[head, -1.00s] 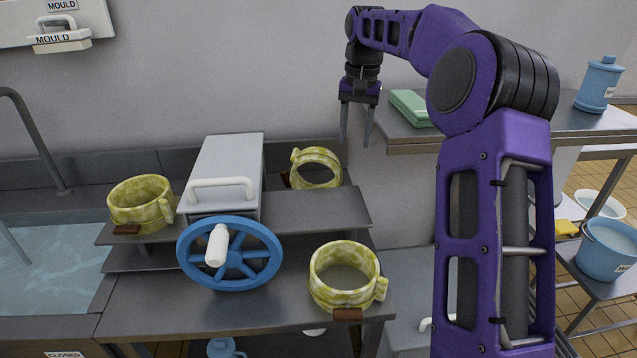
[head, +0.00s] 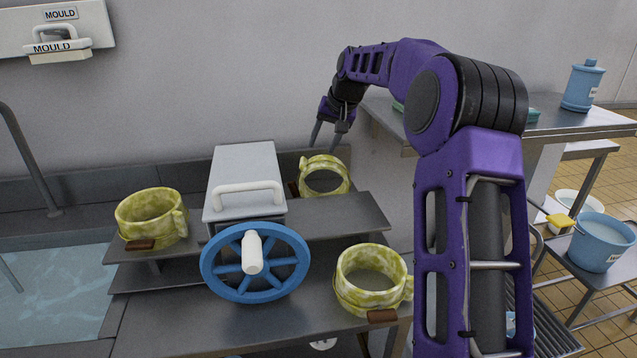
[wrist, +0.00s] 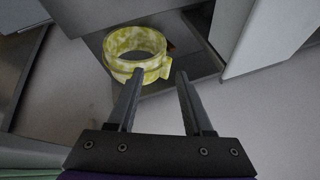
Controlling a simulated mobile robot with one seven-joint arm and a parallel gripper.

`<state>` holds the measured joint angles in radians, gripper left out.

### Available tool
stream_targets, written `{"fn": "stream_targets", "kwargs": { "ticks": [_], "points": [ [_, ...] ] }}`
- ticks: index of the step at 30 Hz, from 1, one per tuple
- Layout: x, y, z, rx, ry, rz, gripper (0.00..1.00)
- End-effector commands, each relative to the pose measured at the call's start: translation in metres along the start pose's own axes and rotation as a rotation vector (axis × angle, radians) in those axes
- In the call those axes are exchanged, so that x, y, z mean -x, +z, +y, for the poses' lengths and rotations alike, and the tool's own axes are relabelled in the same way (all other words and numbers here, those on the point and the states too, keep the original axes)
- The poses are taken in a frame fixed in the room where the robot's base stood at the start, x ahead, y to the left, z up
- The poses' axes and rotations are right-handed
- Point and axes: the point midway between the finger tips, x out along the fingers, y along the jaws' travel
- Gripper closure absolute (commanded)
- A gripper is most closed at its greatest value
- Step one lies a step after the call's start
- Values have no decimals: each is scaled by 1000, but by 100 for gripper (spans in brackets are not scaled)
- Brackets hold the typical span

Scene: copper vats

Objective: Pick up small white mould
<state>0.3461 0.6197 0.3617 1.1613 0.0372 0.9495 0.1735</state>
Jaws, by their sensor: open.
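A small white block with a handle and a MOULD label (head: 60,52) sits at the upper left of the head view, against a larger white panel (head: 95,22) that is also labelled MOULD. It is not seen in the wrist view. My gripper (head: 327,140) is open and empty, pointing down near the wall, well to the right of the mould. In the wrist view my gripper (wrist: 160,78) has its fingers apart, with a yellow-green mottled ring (wrist: 112,62) beyond the fingertips and nothing between them.
A grey box with a handle (head: 245,165) and a blue wheel (head: 222,262) stand mid-bench. Mottled rings stand at left (head: 150,205), behind (head: 340,165) and in front right (head: 355,262). A water-filled sink (head: 50,290) and tap (head: 30,160) lie below the mould. A side table (head: 575,122) is at right.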

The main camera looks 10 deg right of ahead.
Motion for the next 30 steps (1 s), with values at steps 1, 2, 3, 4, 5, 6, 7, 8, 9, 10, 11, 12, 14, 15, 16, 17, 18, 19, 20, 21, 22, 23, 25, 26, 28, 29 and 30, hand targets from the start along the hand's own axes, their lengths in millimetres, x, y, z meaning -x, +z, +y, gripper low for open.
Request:
{"fn": "stream_targets", "kwargs": {
  "ticks": [1, 2, 3, 4, 5, 6, 7, 8, 9, 10, 11, 12, 14, 15, 16, 17, 18, 19, 20, 21, 22, 23, 25, 26, 28, 29, 30],
  "points": [
    [-13, 2, 0, 1, -1, -5, 49],
    [-19, 2, -1, 1, -1, -5, 49],
    [-29, 2, -1, 1, -1, -7, 49],
    [-35, 2, -1, 0, -2, -6, 49],
    [-42, 2, -1, 0, -2, -5, 49],
    [-50, 2, -1, 0, -1, -6, 49],
    [-57, 2, -1, 0, -1, -6, 49],
    [-64, 2, -1, 0, -1, -6, 49],
    [-72, 2, -1, 0, -2, -5, 49],
    [-78, 2, -1, 1, -1, -6, 49],
    [-83, 2, -1, 1, -1, -5, 49],
    [-90, 1, -2, 1, -1, -4, 49],
    [-97, 1, -1, 0, -1, -4, 49],
    [-101, 1, -1, -1, -1, -3, 49],
    [-104, 1, -1, -1, -1, -3, 49],
    [-105, 1, -1, -1, -1, -3, 49],
    [-107, 0, -1, -1, 0, -2, 49],
    [-108, 0, -2, 0, 0, -2, 49],
    [-110, 0, -2, 0, 0, -2, 49],
    [-113, 0, -3, 0, 0, -3, 49],
    [-116, 0, -4, 1, 0, -4, 49],
    [-121, 0, -5, 1, -1, -5, 49],
    [-131, -2, -7, 1, -1, -5, 49],
    [-135, -2, -8, 0, -1, -5, 49],
    [-145, -3, -9, -1, 0, -5, 49],
    [-149, -3, -9, -1, 0, -4, 49],
    [-153, -3, -9, -1, 0, -4, 49]
  ]
}}
